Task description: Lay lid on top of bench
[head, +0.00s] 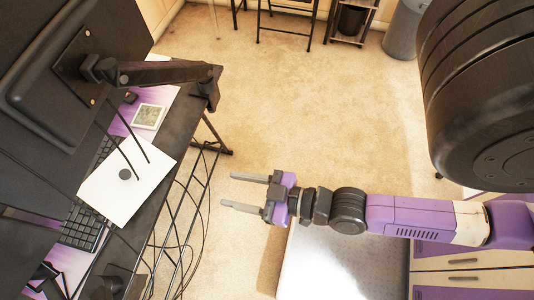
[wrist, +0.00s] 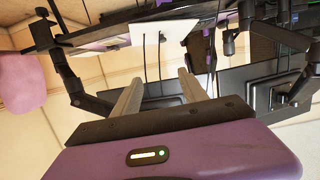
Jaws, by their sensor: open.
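A white square panel with a dark round knob in its middle, which looks like the lid (head: 112,196), lies on the black desk (head: 172,135), partly over the keyboard. It also shows as a white shape in the wrist view (wrist: 170,43). My gripper (head: 230,190) is open and empty, out over the carpet to the right of the desk, apart from the panel. Its two fingers also show in the wrist view (wrist: 160,80), pointing toward the desk. A pale flat top (head: 335,265) stands below my arm; I cannot tell whether this or the desk is the bench.
Monitors on a black arm (head: 160,73) overhang the desk. The keyboard (head: 78,225) and a small picture (head: 148,117) lie on it. Loose cables (head: 185,215) hang at its right side. Drawers (head: 470,262) stand at lower right. The middle carpet is clear.

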